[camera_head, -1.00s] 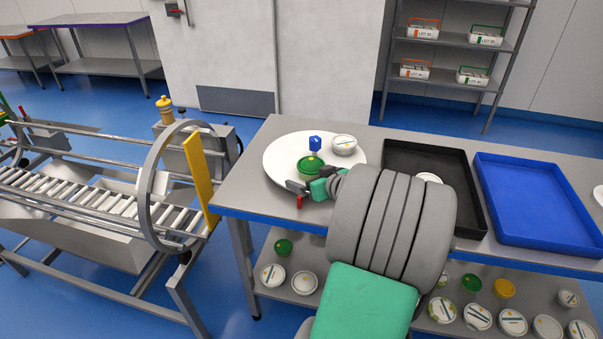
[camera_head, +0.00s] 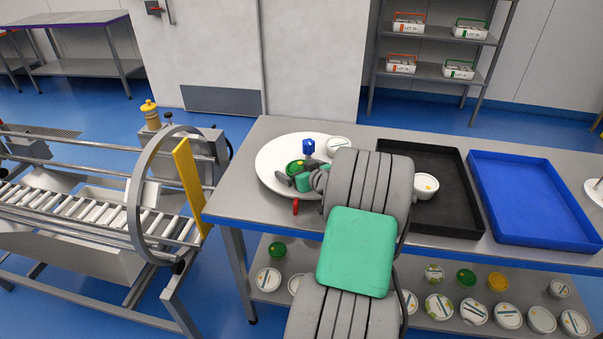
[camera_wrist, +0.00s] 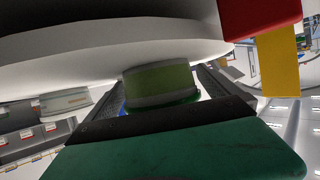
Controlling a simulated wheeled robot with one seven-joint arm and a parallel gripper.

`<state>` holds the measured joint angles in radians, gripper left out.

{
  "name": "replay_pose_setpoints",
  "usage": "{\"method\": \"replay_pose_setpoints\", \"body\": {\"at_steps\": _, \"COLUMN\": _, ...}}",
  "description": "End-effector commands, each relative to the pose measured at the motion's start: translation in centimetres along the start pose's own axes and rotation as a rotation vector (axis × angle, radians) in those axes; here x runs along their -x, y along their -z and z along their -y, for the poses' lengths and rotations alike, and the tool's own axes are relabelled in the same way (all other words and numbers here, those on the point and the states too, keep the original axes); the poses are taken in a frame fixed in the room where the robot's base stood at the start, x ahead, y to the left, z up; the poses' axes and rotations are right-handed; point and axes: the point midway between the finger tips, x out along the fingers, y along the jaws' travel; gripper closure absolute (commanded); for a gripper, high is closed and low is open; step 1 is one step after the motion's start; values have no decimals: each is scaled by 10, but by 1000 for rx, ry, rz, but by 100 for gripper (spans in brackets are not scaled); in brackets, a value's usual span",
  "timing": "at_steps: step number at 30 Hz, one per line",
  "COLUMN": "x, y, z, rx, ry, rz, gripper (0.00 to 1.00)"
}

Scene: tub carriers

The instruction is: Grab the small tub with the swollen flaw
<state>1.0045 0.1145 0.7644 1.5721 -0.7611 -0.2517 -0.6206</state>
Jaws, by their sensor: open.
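A green tub (camera_head: 294,167) stands on the round white turntable (camera_head: 272,150), partly hidden by my gripper. It also shows in the wrist view (camera_wrist: 160,82), where the picture is upside down. A white tub (camera_head: 338,144) stands behind it, near the turntable's right rim. My gripper (camera_head: 290,180) is open at the green tub; in the wrist view its fingers (camera_wrist: 165,95) lie on either side of that tub. I cannot tell whether they touch it. Another white tub (camera_head: 425,186) sits in the black tray. I cannot make out a swollen lid on any tub from here.
A blue piece (camera_head: 308,147) stands up by the turntable's middle, close to my gripper. A red piece (camera_head: 295,207) is at its front edge. A black tray (camera_head: 455,215) and an empty blue tray (camera_head: 535,200) lie to the right. Several tubs fill the shelf below.

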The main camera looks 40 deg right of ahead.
Motion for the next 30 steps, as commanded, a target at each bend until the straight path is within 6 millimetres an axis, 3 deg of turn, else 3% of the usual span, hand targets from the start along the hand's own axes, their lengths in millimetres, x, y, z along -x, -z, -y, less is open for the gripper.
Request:
{"method": "replay_pose_setpoints", "body": {"at_steps": 3, "x": 0, "y": 0, "z": 0, "rx": 0, "ry": 0, "rz": 0, "gripper": 1}}
{"method": "replay_pose_setpoints", "body": {"at_steps": 27, "x": 0, "y": 0, "z": 1, "rx": 1, "ry": 2, "rz": 1, "gripper": 66}}
{"method": "replay_pose_setpoints", "body": {"at_steps": 30, "x": 0, "y": 1, "z": 1, "rx": 1, "ry": 2, "rz": 0, "gripper": 69}}
